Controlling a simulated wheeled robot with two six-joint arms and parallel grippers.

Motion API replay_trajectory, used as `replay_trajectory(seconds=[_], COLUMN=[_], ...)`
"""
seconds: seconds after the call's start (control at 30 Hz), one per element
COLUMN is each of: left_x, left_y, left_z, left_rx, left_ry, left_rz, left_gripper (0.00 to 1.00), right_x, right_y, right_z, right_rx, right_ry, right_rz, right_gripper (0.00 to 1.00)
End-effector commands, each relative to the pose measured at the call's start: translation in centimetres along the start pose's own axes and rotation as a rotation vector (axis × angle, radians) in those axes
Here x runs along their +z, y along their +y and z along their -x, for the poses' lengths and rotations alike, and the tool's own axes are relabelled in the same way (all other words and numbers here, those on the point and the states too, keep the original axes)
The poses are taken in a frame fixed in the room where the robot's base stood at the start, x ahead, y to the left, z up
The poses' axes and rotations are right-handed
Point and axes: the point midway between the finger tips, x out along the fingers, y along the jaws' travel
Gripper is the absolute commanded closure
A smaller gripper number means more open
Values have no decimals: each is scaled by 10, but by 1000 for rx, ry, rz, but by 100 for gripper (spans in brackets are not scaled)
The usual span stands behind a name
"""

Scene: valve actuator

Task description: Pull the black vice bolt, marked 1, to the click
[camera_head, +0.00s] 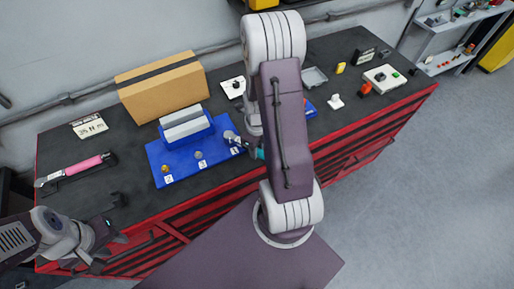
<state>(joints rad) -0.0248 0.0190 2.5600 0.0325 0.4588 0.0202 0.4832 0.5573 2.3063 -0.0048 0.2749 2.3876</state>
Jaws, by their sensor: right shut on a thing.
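The blue vice (212,170) lies on the dark bench top, with two grey jaw blocks (182,122) at its back. Along its front edge are a gold bolt (165,169), a grey bolt (198,155) and small white number tags too small to read surely. My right gripper (240,143) is shut at the vice's right end, at the third bolt position. The black bolt is hidden there by the gripper, and I cannot see how far out it stands. My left gripper (112,250) is open and empty in front of the bench's left end.
A cardboard box (162,88) stands behind the vice. A pink-handled tool (75,168) lies at left. A grey tray (314,77), a white knob piece (335,102) and a white board (384,79) are at right. My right arm hides the bench's middle.

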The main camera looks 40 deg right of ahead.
Motion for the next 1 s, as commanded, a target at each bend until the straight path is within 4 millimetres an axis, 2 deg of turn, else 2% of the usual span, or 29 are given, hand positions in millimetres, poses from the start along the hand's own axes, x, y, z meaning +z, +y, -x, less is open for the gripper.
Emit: replay_trajectory(seconds=[0.6,1.0], left_x=[0,0], left_y=[0,0], left_z=[0,0], left_rx=[0,0], left_ry=[0,0], left_rz=[0,0], left_gripper=[64,64], right_x=[3,3], right_y=[20,22], right_z=[1,1], right_rx=[-2,-2], right_ry=[-2,-2], right_rz=[-158,-175], right_gripper=[100,100])
